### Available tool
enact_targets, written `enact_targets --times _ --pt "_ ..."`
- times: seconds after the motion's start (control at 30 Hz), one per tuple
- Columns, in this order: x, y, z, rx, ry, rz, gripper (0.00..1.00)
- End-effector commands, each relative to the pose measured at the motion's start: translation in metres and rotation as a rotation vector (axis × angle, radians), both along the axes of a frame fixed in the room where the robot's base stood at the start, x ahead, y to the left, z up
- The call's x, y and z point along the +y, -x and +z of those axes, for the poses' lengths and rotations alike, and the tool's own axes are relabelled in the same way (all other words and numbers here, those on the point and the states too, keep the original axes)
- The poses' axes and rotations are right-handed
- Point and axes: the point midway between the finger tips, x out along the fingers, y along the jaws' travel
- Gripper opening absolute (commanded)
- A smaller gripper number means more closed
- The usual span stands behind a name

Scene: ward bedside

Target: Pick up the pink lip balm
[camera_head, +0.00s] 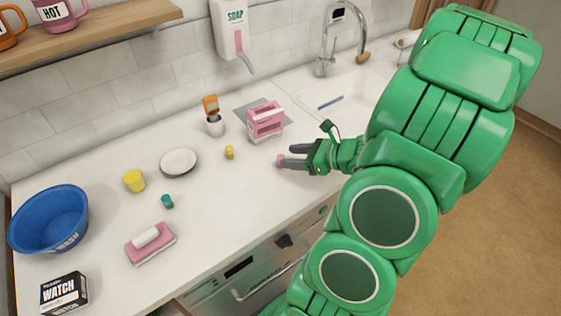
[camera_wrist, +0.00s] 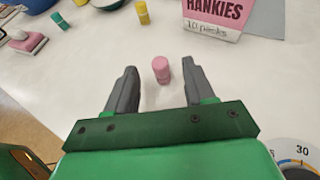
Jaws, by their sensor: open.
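My gripper (camera_wrist: 156,82) is open, with a gap visible on both sides of the lip balm. In the head view my gripper (camera_head: 288,156) reaches left over the counter, and the small pink lip balm (camera_head: 281,161) shows at its fingertips, partly hidden by them.
The pink hankies box (camera_head: 265,120) stands on a grey mat behind my gripper. A yellow tube (camera_head: 229,152), a green tube (camera_head: 167,201), a white dish (camera_head: 178,162) and a blue basin (camera_head: 50,218) lie further left. The counter's front edge is close.

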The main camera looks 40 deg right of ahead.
Motion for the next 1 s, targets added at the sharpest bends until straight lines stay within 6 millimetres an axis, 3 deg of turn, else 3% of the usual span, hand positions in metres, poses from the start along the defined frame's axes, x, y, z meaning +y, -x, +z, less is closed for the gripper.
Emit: enact_targets --times 0.4,0.8,1.0 --pt "0.02 -0.032 -0.019 0.002 -0.001 0.002 0.53" --pt "0.022 -0.037 -0.021 0.001 0.0 0.0 0.53" --pt "0.022 -0.037 -0.021 0.001 0.0 0.0 0.23"
